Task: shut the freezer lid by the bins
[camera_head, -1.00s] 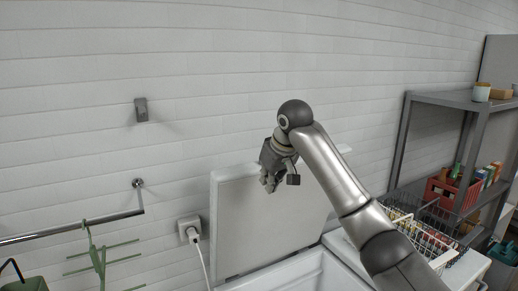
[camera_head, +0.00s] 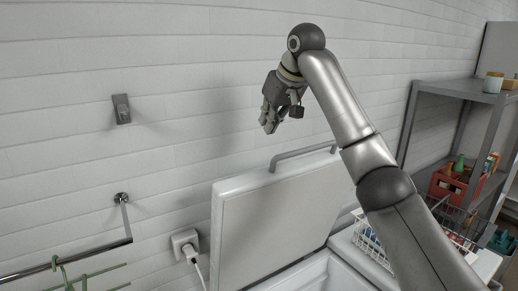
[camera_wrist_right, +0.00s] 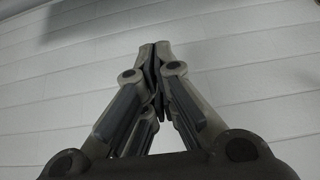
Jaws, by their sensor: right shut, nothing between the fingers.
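The freezer lid (camera_head: 270,220) stands raised against the white wall, with its pale inner face towards me. A grey bar handle (camera_head: 305,154) runs along its top edge. The open freezer body (camera_head: 305,274) shows below it at the bottom of the head view. My right gripper (camera_head: 268,127) is above the lid's top edge and apart from it, in front of the wall. Its fingertips meet, with nothing between them, in the right wrist view (camera_wrist_right: 157,52). My left gripper is not in view.
A wire basket (camera_head: 372,243) with items stands on a white surface right of the freezer. A grey shelf (camera_head: 455,88) holds a red crate (camera_head: 452,187). A wall socket with plug (camera_head: 185,245) and a metal rail (camera_head: 70,258) are on the left.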

